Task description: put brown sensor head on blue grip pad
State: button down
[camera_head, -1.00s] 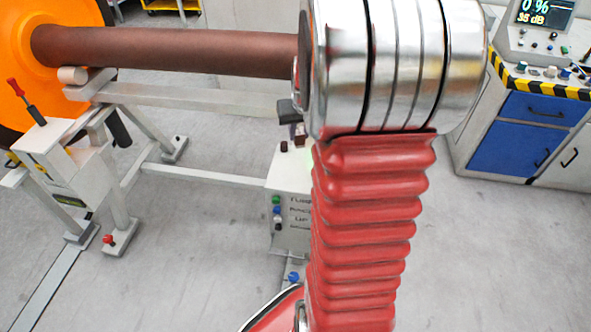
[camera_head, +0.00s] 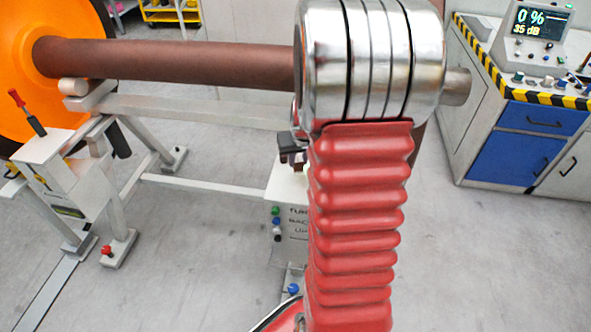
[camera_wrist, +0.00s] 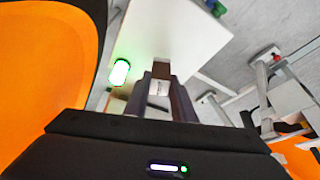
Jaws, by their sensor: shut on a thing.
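My gripper (camera_wrist: 159,84) shows in the wrist view with its two dark fingers shut on a small block. The block has a brown end and a pale metallic face, and I take it to be the brown sensor head (camera_wrist: 161,70). It is in front of a white box top (camera_wrist: 175,35); I cannot tell whether it touches it. In the head view my arm hides most of the gripper, and only a dark part shows left of the arm, above the white button box (camera_head: 289,205). I cannot make out the blue grip pad in either view.
A brown axle (camera_head: 165,61) with an orange wheel (camera_head: 60,25) lies across a pale frame (camera_head: 190,105) close to my arm. A lit green lamp (camera_wrist: 118,73) is beside the fingers. A blue-drawered cabinet (camera_head: 515,148) stands right. The floor between is clear.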

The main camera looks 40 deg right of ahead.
aim_at(299, 165)
jog(key=shift+f, duration=0.1)
jog(key=shift+f, duration=1.75)
jog(key=c, duration=1.5)
grip_release()
jog(key=shift+f, duration=0.1)
jog(key=shift+v, duration=6.1)
